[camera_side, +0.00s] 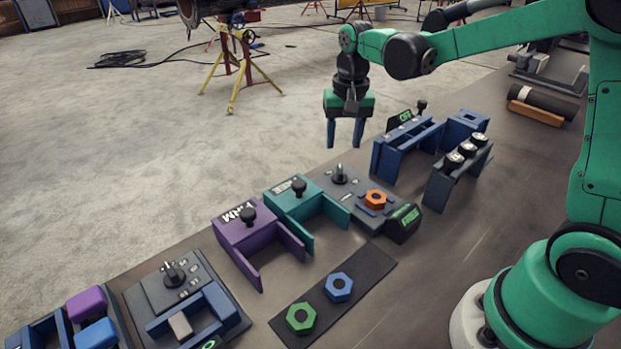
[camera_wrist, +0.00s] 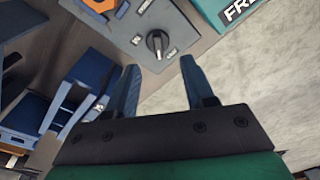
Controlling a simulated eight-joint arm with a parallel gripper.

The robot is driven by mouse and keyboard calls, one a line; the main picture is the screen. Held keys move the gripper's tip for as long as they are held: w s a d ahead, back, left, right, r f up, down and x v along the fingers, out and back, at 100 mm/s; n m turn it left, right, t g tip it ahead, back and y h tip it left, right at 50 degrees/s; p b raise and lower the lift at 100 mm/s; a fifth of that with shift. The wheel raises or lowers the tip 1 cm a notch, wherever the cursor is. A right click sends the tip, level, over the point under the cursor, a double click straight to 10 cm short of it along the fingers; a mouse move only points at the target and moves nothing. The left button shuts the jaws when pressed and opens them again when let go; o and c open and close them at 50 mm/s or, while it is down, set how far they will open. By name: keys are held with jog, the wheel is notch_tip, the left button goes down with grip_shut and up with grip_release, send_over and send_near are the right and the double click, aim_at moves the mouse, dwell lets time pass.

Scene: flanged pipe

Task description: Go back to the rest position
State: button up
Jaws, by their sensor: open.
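My gripper (camera_side: 345,133) hangs from the green arm with its two blue fingers pointing down. It is open and empty, above the far edge of the bench, behind the grey panel with the orange nut. In the wrist view its fingers (camera_wrist: 158,78) stand apart with nothing between them. The grey panel (camera_wrist: 140,22) with a black knob (camera_wrist: 157,42) lies beyond the fingertips. No rest position is marked in either view.
An orange nut (camera_side: 375,198) sits on the grey panel. A blue nut (camera_side: 339,287) and a green nut (camera_side: 301,318) lie on a dark mat (camera_side: 378,262). Purple (camera_side: 240,236) and teal (camera_side: 290,203) fixtures stand left. Blue frames (camera_side: 401,146) stand right of my gripper.

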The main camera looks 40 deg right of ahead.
jog(key=s+a+r+n+t, duration=0.3)
jog(key=s+r, duration=0.1)
jog(key=s, duration=0.1)
jog(key=m+g, duration=0.3)
send_over(340, 169)
jog(key=f, duration=0.5)
jog(key=shift+s+a, duration=0.15)
jog(key=shift+s, duration=0.05)
jog(key=shift+w+f+m+g, duration=0.15)
jog(key=shift+f+m+g, duration=0.25)
jog(key=shift+f, duration=2.7)
grip_shut()
